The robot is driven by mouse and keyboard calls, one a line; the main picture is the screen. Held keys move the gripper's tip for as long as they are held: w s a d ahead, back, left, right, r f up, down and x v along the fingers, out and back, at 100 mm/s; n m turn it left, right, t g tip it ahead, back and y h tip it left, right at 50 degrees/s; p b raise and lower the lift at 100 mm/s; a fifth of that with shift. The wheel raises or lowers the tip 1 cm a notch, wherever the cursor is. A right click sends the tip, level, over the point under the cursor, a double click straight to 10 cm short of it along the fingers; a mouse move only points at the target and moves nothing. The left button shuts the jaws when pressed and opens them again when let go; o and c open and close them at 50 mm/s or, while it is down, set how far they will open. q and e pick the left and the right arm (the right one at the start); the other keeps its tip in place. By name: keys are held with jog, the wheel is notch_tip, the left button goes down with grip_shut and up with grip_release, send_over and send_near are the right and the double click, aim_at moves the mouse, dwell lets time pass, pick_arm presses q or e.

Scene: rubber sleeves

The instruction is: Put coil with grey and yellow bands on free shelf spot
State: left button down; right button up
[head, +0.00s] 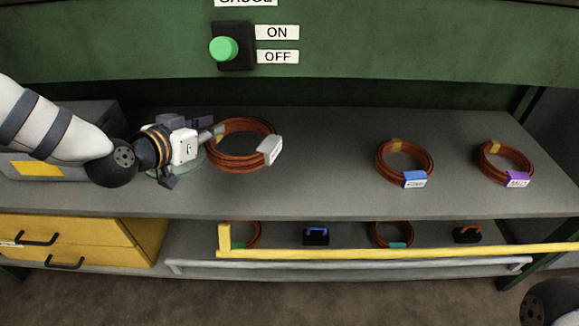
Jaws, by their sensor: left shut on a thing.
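A copper-coloured coil (236,165) with a pale grey tag band (270,150) is at the left-centre of the upper grey shelf (320,190). My left gripper (214,132) reaches in from the left and is shut on the coil's left side. The gripper covers that part of the ring, and I cannot make out a yellow band there. I cannot tell whether the coil rests on the shelf or is slightly above it. My right gripper is not in view.
A coil with yellow and blue bands (404,160) and one with yellow and purple bands (504,163) lie at right. The shelf between is bare. Below are more coils, a yellow rail (400,252) and yellow drawers (80,240). A grey box (85,115) stands far left.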

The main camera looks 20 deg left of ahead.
pick_arm(q)
jog(key=w+d+f+b, duration=0.1)
jog(key=w, duration=0.1)
jog(key=w+d+f+b, duration=0.1)
jog(key=w+d, duration=0.1)
jog(key=w+d+f+b, duration=0.1)
jog(key=w+d+f, duration=0.1)
jog(key=shift+w+d, duration=0.1)
jog(key=shift+w, duration=0.3)
jog(key=w+f, duration=0.1)
jog(key=w+d+f+b, duration=0.1)
jog(key=f, duration=0.1)
jog(key=w+d+f+b, duration=0.1)
jog(key=shift+w+d+f, duration=0.2)
jog(key=shift+f, duration=0.05)
jog(key=shift+w+d+f, duration=0.1)
jog(key=shift+w+f, duration=0.05)
jog(key=shift+f, duration=0.15)
jog(key=f+b, duration=0.1)
jog(key=f, duration=0.2)
jog(key=shift+w+d+f+b, duration=0.1)
jog(key=shift+w+f+b, duration=0.1)
jog(key=shift+f+b, duration=0.15)
jog(key=shift+r, duration=0.2)
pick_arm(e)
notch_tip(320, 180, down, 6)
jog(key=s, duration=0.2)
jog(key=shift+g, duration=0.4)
pick_arm(q)
jog(key=shift+f, duration=0.15)
